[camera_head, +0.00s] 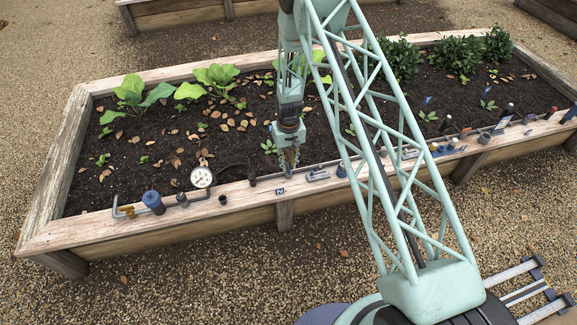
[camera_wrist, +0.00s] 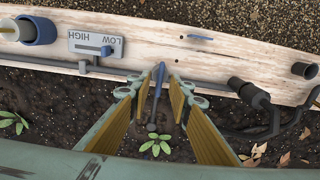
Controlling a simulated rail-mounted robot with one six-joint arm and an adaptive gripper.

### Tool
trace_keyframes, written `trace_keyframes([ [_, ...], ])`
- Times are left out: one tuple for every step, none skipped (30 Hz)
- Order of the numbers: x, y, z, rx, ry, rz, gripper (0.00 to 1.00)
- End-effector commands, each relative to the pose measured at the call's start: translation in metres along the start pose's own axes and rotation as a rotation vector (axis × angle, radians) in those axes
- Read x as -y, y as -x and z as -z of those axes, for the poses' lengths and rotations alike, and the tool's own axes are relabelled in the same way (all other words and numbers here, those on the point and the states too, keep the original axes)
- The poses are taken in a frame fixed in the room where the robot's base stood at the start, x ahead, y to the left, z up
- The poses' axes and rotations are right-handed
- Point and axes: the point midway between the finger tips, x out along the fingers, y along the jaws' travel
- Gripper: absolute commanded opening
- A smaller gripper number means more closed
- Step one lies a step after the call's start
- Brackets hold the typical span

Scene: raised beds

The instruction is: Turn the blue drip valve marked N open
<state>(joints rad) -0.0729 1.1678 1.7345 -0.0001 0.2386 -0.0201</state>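The blue drip valve handle (camera_wrist: 158,80) shows in the wrist view as a slim blue lever by the grey drip pipe, pointing roughly along my fingers. The small N plate (camera_head: 280,190) is on the bed's front board; it appears edge-on as a blue strip in the wrist view (camera_wrist: 200,37). My gripper (camera_wrist: 161,90) is open, with one finger either side of the lever and a visible gap to each. In the head view my gripper (camera_head: 289,166) points down just behind the board near the N plate and hides the valve.
A LOW/HIGH slider plate (camera_wrist: 95,45) and a blue cap (camera_wrist: 38,30) sit to one side in the wrist view. A black connector and hose (camera_wrist: 255,96) lie on the other. A seedling (camera_wrist: 156,146) grows below the lever. A round gauge (camera_head: 201,177) stands left of my gripper.

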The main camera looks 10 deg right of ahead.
Motion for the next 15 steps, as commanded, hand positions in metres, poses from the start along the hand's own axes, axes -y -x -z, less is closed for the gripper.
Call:
trace_keyframes([
  [0.0, 0.005, 0.0, -0.001, 0.0, 0.0, 0.19],
  [0.0, 0.008, 0.0, -0.001, 0.0, 0.0, 0.19],
  [0.0, 0.012, 0.0, -0.001, 0.0, 0.0, 0.19],
  [0.0, 0.015, 0.0, -0.001, 0.0, 0.0, 0.19],
  [0.0, 0.018, 0.0, -0.001, 0.0, 0.0, 0.19],
  [0.0, 0.023, 0.0, 0.0, 0.0, 0.0, 0.19],
  [0.0, 0.026, 0.0, 0.0, 0.0, 0.0, 0.19],
  [0.0, 0.029, 0.0, 0.0, 0.0, 0.0, 0.19],
  [0.0, 0.034, 0.0, 0.0, 0.0, 0.0, 0.19],
  [0.0, 0.037, 0.0, 0.0, 0.0, 0.0, 0.19],
  [0.0, 0.041, 0.0, -0.001, 0.0, 0.0, 0.19],
  [0.0, 0.045, 0.0, -0.001, 0.0, 0.0, 0.19],
  [0.0, 0.048, 0.0, -0.001, 0.0, 0.0, 0.19],
  [0.0, 0.051, 0.0, -0.001, 0.0, 0.0, 0.19],
  [0.0, 0.056, 0.0, -0.001, 0.0, 0.0, 0.19],
])
